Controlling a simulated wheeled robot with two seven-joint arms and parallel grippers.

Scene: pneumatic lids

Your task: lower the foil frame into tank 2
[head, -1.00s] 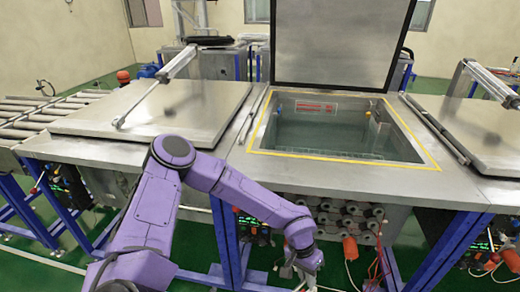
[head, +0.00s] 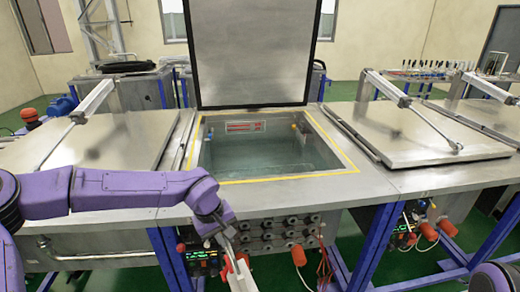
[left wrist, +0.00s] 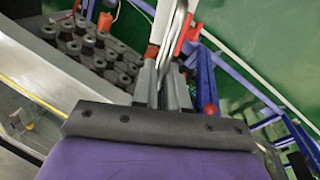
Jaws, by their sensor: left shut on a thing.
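My left gripper (head: 229,246) hangs in front of the bench, below its top edge and near the black fittings under the open tank. In the left wrist view its grey fingers (left wrist: 162,88) are shut on a slim shiny metal piece (left wrist: 176,32). Only part of this piece shows, and I cannot tell whether it belongs to the foil frame. The open middle tank (head: 355,170) has a yellow-edged opening with clear liquid inside, and its lid (head: 250,50) stands upright behind it. I see no tank number. No whole foil frame shows. My right gripper is out of view.
Closed lids cover the tanks at left (head: 95,145) and right (head: 420,135), each with a cylinder arm. Blue legs (head: 375,240), black fittings (head: 280,235) and orange plugs (head: 298,255) crowd the bench front.

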